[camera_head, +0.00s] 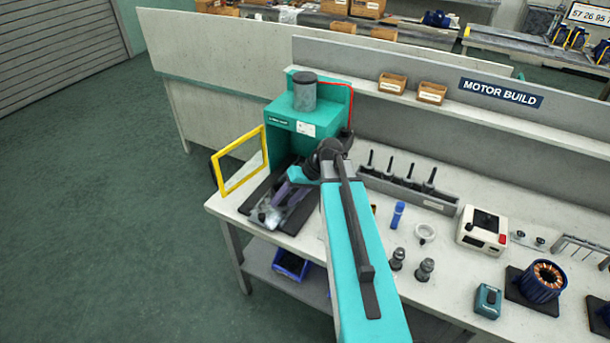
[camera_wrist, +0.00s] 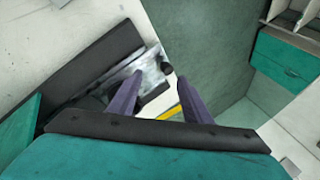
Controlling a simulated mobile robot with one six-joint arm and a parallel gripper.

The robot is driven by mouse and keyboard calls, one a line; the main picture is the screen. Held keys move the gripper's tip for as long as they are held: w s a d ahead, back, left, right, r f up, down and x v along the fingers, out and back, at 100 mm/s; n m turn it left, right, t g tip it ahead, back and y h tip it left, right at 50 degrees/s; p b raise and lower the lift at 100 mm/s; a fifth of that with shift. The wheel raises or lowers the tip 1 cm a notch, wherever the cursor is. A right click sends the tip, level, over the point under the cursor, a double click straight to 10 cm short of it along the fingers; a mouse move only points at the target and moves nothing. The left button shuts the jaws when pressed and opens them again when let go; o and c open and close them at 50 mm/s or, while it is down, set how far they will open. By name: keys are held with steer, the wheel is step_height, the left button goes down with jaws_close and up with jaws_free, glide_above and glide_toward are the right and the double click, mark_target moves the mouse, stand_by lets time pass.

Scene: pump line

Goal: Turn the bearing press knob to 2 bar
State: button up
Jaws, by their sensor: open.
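The teal bearing press (camera_head: 283,136) stands at the back left of the bench, with a grey cylinder (camera_head: 304,92) on top and a white label on its front. I cannot make out its pressure knob or any scale. My gripper (camera_head: 277,202) is low in front of the press, over its dark base, beside a silvery part. In the wrist view my gripper (camera_wrist: 160,80) shows two purple fingers spread apart with nothing held between them. A silvery part (camera_wrist: 128,76) on the dark base lies beyond the left finger. A small dark round piece (camera_wrist: 165,68) shows near the fingertips; what it is is unclear.
A yellow-framed guard (camera_head: 240,163) stands out at the press's left. A grey rack (camera_head: 408,188) with dark upright tools is right of my arm. A blue cylinder (camera_head: 398,215), a white ring (camera_head: 425,233) and a white device (camera_head: 482,228) stand on the bench. Open floor is at left.

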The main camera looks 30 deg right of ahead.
steer(key=s+a+f+g+h+b, duration=0.1)
steer(key=s+a+f+g+h, duration=0.1)
steer(key=s+a+f, duration=0.45)
steer(key=s+a+f+g+h+b, duration=0.1)
steer(key=s+a+f+g+h, duration=0.15)
steer(key=a+f, duration=0.65)
steer(key=s+f+n+g+h+b, duration=0.1)
steer(key=s+f+g+b, duration=0.3)
steer(key=s+f, duration=2.1)
step_height(320, 180, down, 4)
steer(key=b, duration=0.5)
steer(key=shift+s+d+g, duration=0.15)
steer(key=shift+g, duration=0.2)
steer(key=shift+r, duration=0.1)
steer(key=c, duration=0.4)
steer(key=shift+o, duration=0.2)
steer(key=shift+s, duration=0.1)
